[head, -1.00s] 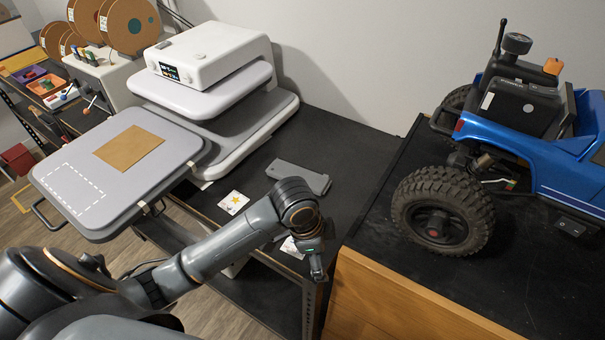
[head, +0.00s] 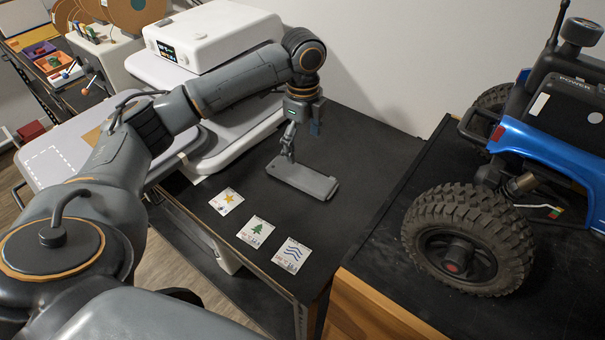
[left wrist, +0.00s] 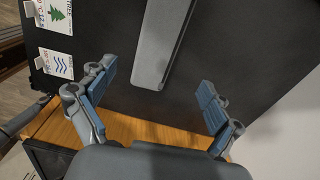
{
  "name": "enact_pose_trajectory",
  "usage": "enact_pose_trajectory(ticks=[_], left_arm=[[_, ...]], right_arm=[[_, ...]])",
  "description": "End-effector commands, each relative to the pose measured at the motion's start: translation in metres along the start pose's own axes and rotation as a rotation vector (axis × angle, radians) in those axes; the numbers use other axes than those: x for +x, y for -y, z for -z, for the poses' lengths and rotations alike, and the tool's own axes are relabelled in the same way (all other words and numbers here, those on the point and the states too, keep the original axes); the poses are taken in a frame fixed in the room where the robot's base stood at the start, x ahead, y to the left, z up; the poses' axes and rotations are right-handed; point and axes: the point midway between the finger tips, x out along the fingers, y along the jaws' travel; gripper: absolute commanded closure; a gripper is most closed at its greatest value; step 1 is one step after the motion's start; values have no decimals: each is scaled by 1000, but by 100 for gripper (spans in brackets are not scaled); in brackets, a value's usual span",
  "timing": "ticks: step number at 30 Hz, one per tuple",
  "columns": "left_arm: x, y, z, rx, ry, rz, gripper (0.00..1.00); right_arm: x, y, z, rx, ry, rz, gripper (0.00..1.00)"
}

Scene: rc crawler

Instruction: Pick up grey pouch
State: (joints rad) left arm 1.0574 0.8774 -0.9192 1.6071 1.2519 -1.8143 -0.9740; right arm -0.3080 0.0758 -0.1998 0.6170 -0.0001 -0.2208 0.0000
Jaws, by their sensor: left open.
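The grey pouch (head: 305,180) is a flat, long grey piece lying on the black table top. It also shows in the left wrist view (left wrist: 161,40), running from the top edge down to the middle. My left gripper (head: 291,155) hangs over the pouch's far left end in the head view, pointing down. In the left wrist view my left gripper (left wrist: 156,97) has its two blue-padded fingers wide apart, one on each side of the pouch's line, with nothing between them held. Whether the fingertips touch the table cannot be told. My right gripper is not in view.
Three cards, a star card (head: 227,201), a tree card (head: 255,231) and a waves card (head: 291,254), lie along the table's front edge. A white press machine (head: 215,45) stands behind left. A blue crawler (head: 560,120) stands on the black-topped bench at right.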

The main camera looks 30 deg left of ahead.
Motion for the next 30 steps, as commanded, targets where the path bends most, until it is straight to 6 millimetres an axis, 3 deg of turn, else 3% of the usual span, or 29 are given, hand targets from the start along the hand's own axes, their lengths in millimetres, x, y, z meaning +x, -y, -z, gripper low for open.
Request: enact_pose_trajectory(ticks=[3, 12, 21, 29, 30], left_arm=[[21, -1, 0, 0, 1, -3, 9], [45, -2, -1, -1, 1, -1, 9], [86, -4, -1, 0, 0, 2, 9], [90, -4, -1, 1, 0, 3, 9], [90, -4, -2, 1, 0, 3, 14]], right_arm=[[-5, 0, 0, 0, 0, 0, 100], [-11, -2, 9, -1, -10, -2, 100], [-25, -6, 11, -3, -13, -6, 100], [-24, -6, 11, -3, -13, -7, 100], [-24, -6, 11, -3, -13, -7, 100]])
